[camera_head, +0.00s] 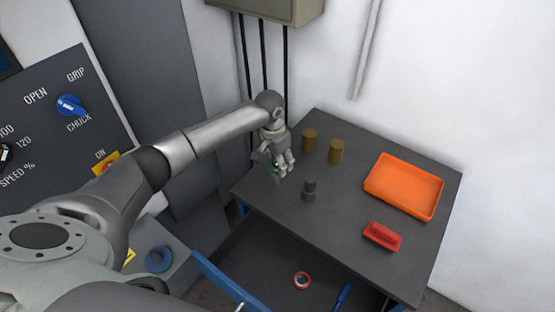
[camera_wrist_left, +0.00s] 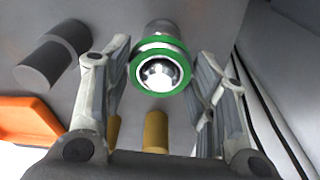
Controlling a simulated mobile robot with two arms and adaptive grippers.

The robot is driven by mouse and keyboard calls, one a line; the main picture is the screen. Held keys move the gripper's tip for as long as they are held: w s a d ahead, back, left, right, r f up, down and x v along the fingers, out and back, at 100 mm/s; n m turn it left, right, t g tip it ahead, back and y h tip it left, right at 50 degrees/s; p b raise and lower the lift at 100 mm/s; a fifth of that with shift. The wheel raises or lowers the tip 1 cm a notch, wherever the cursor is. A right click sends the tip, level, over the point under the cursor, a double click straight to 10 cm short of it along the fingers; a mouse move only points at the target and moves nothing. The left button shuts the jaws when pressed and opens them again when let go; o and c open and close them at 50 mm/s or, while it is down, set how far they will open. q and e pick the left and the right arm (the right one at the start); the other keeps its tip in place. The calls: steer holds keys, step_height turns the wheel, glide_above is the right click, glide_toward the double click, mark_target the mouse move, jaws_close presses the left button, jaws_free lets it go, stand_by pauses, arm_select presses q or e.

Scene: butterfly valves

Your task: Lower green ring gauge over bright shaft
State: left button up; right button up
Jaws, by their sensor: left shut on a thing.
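The green ring gauge (camera_wrist_left: 160,46) is between the fingers of my left gripper (camera_wrist_left: 160,85) in the left wrist view. The bright shaft (camera_wrist_left: 158,74) shows its shiny rounded end inside the ring's outline, and a grey part continues beyond the ring. I cannot tell how far the ring is down along the shaft. In the head view my left gripper (camera_head: 277,166) is low over the table's left part, with a little of the green ring (camera_head: 273,168) visible. The fingers hide most of the shaft there. My right gripper is out of view.
On the dark table (camera_head: 345,215) stand a dark grey cylinder (camera_head: 309,191) and two brass cylinders (camera_head: 309,141) (camera_head: 336,151). An orange tray (camera_head: 404,186) and a red block-like item (camera_head: 382,236) are to the right. A tape roll (camera_head: 302,281) lies on the lower shelf.

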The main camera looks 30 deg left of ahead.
arm_select(q)
steer(key=shift+f, duration=0.65)
steer(key=o, duration=1.3)
steer(key=shift+c, duration=0.2)
steer(key=shift+o, duration=0.3)
step_height(320, 180, up, 12)
steer(key=s, duration=0.1)
steer(key=shift+s+a, duration=0.2)
steer(key=shift+a, duration=0.05)
steer(key=shift+f, duration=0.1)
